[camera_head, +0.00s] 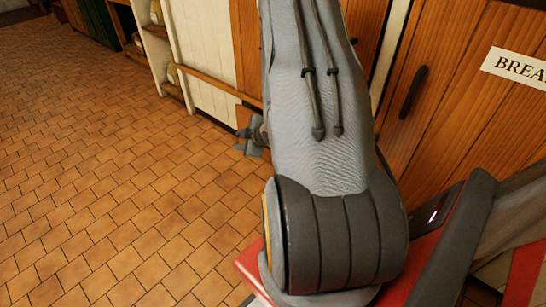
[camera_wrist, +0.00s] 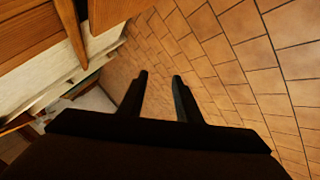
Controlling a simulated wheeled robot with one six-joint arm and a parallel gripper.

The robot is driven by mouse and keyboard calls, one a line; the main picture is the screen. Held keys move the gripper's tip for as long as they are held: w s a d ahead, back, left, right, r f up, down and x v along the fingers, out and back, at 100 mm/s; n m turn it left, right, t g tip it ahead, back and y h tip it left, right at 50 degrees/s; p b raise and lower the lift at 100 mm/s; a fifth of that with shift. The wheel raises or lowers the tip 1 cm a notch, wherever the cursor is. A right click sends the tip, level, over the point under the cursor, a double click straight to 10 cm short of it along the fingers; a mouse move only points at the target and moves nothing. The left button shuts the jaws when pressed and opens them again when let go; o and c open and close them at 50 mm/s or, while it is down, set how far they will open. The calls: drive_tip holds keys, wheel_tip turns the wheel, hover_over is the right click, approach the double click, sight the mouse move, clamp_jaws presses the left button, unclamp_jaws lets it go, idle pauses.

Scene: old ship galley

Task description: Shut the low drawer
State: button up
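My gripper (camera_wrist: 160,76) shows in the wrist view with its two dark fingers apart and nothing between them, over the tiled floor. In the head view my gripper (camera_head: 250,140) shows small, low beside the cabinets, partly hidden behind my arm. A low wooden edge (camera_head: 215,85) juts along the pale cabinet front just above it and looks like part of the low drawer. My arm hides its right end, so I cannot tell how far the drawer stands open. In the wrist view, a wooden bar (camera_wrist: 72,32) and a pale panel (camera_wrist: 45,65) lie left of the fingers.
Wooden cabinet doors (camera_head: 450,70) with a dark handle (camera_head: 413,92) and a lettered sign (camera_head: 520,68) stand at the right. Open shelves (camera_head: 160,50) stand farther back. The brown tiled floor (camera_head: 90,170) at the left is clear.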

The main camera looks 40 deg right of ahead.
drive_tip(key=s+d+f+t+h+b, duration=0.3)
drive_tip(key=s+d+f+t+b, duration=0.15)
drive_tip(key=s+d+f, duration=0.65)
drive_tip(key=shift+m, duration=0.3)
drive_tip(key=shift+w+d+b, duration=0.3)
drive_tip(key=shift+w+b, duration=0.15)
drive_tip(key=shift+w, duration=0.6)
drive_tip(key=shift+w+d+b, duration=0.3)
drive_tip(key=shift+w+b, duration=0.2)
drive_tip(key=shift+w, duration=0.6)
drive_tip(key=shift+w+d+b, duration=0.3)
drive_tip(key=shift+w+b, duration=0.15)
drive_tip(key=shift+w, duration=0.6)
clamp_jaws()
